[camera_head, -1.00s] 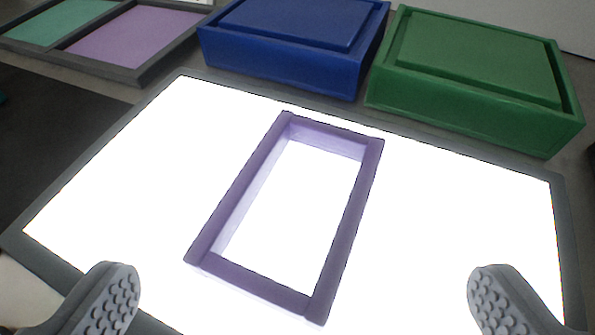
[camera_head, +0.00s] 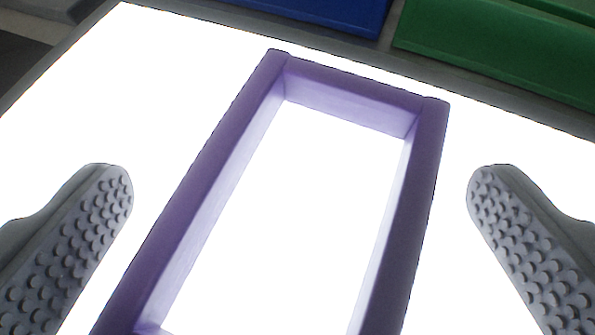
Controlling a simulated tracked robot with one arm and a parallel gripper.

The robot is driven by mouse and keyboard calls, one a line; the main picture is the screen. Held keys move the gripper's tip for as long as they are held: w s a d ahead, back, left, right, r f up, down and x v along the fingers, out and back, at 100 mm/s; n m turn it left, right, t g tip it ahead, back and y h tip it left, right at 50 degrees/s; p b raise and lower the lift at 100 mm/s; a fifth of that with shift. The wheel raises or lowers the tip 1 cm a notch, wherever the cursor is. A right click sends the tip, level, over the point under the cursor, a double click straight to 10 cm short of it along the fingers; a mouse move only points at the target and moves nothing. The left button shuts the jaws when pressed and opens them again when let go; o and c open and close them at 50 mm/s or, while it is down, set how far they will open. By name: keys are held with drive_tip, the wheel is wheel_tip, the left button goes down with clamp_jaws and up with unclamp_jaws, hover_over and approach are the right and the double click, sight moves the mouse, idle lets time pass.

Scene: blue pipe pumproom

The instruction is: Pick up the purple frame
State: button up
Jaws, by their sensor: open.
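The purple frame (camera_head: 428,185) is a hollow rectangle lying flat on a bright white lit panel (camera_head: 120,90). It runs from the upper middle to the bottom edge of the view, tilted a little to the right at its far end. Its near end is cut off by the picture's lower edge. My gripper (camera_head: 300,190) is open, with one grey studded finger to the left of the frame and one to the right. Clear gaps show between both fingers and the frame in the picture, and I see no contact.
A blue box (camera_head: 330,12) and a green box (camera_head: 500,45) stand beyond the panel's dark grey far rim (camera_head: 400,62). A dark surface (camera_head: 25,35) shows at the upper left. The panel around the frame is otherwise bare.

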drive_tip(key=c, duration=1.4)
drive_tip(key=shift+r, duration=0.1)
